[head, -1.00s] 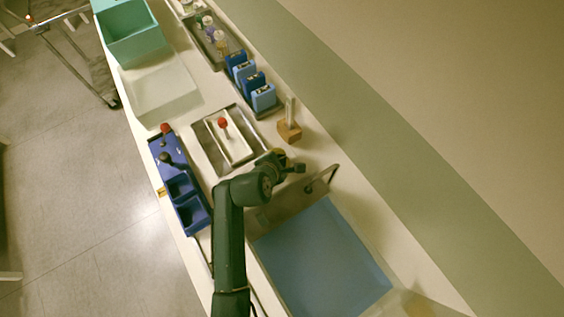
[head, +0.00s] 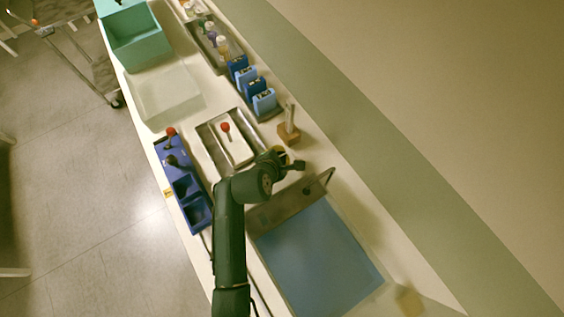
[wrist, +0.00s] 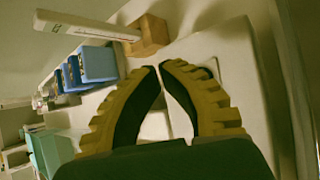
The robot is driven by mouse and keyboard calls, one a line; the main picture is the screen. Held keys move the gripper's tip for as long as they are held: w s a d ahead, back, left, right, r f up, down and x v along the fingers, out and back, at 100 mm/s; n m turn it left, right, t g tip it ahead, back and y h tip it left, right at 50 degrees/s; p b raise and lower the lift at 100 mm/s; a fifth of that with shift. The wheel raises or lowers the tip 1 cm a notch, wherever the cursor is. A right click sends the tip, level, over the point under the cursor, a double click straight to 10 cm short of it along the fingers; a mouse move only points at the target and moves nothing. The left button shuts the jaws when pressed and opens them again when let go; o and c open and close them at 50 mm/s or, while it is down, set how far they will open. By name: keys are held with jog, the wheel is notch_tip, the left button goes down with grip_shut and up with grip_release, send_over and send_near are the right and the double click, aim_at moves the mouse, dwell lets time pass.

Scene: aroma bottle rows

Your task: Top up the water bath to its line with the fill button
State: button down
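The water bath is the wide basin of blue water (head: 318,258) at the lower middle of the head view, with a metallic panel (head: 290,203) along its upper end. A small bluish patch (head: 264,219) shows on that panel; I cannot tell whether it is the fill button. The fill line is not readable. My gripper (head: 297,165) is above the bench just beyond that panel, near the wooden block. In the wrist view my gripper (wrist: 160,66) has its yellow-ridged fingertips together, with nothing between them.
A wooden block (head: 288,134) with an upright pale stick stands near my gripper; it also shows in the wrist view (wrist: 150,35). Blue holders (head: 254,87), a metal tray (head: 205,135) and a blue rack (head: 172,160) stand farther up the bench.

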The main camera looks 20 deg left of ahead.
notch_tip(320, 180, up, 3)
jog(key=shift+f+p, duration=0.15)
jog(key=shift+p, duration=0.95)
jog(key=shift+f, duration=0.15)
